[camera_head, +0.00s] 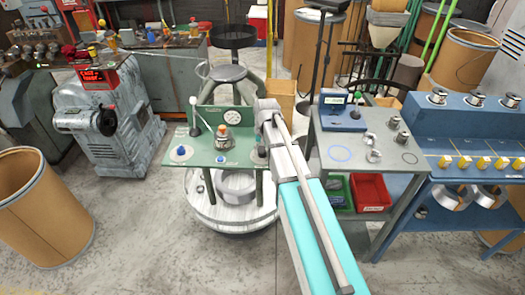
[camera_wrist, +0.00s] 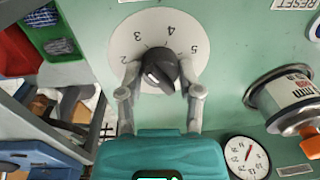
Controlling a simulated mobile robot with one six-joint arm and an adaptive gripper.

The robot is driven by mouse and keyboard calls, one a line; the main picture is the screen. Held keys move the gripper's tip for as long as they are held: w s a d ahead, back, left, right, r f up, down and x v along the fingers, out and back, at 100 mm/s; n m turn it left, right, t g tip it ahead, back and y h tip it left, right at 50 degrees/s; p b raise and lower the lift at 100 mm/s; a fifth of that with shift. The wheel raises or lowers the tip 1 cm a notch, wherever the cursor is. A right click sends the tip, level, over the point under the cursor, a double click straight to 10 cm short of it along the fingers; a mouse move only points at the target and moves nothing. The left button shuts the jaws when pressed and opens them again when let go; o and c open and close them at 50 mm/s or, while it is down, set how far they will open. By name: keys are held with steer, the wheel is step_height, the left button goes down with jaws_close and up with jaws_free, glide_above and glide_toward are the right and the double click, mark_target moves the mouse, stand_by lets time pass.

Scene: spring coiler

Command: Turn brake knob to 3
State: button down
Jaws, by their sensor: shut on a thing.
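The brake knob (camera_wrist: 160,66) is black and sits in the middle of a round white dial plate (camera_wrist: 128,36) on a green panel. The numbers 2, 3, 4 and 5 show around the plate, with 3 at the upper left. My gripper (camera_wrist: 161,84) is shut on the knob, one finger on each side of it. I cannot tell clearly which number the knob points to. In the head view my arm reaches to the right end of the green panel (camera_head: 208,154) and hides the knob.
A round gauge (camera_wrist: 248,155) and a metal can with an orange part (camera_wrist: 292,98) are close at the right in the wrist view. In the head view a white-topped lever (camera_head: 194,112) stands on the panel's left. A grey table (camera_head: 340,165) stands close right of my arm.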

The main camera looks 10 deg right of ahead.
steer(key=shift+s+m, duration=0.1)
steer(key=shift+m, duration=0.3)
steer(key=shift+c, duration=1.3)
jaws_free()
steer(key=shift+n, duration=0.4)
